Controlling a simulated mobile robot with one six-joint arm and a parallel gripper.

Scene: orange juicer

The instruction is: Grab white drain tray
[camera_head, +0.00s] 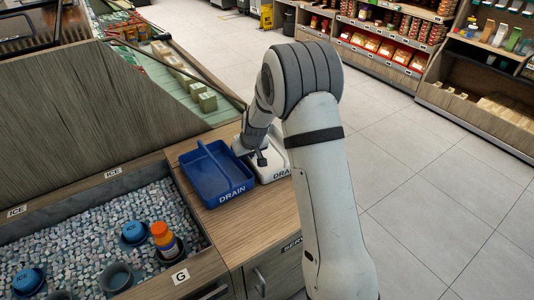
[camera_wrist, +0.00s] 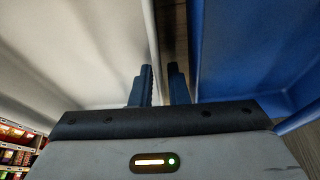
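The white drain tray (camera_head: 276,173) stands on the wooden counter, right of the blue drain tray (camera_head: 217,189), with a DRAIN label on its front. My arm hides much of it. My gripper (camera_head: 262,160) points down at the white tray's left side. In the wrist view, the white tray (camera_wrist: 75,50) fills the left and the blue tray (camera_wrist: 250,45) the right. My gripper (camera_wrist: 162,72) has its fingers close together, at the white tray's edge facing the blue tray. The white wall seems to run between them; contact on both sides cannot be told.
An ice bin (camera_head: 90,235) at the left holds an orange-capped bottle (camera_head: 163,240) and several cups. A wooden panel (camera_head: 100,110) rises behind it. Bare counter (camera_head: 240,228) lies in front of the trays. Open tiled floor (camera_head: 430,200) is to the right, with store shelves beyond.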

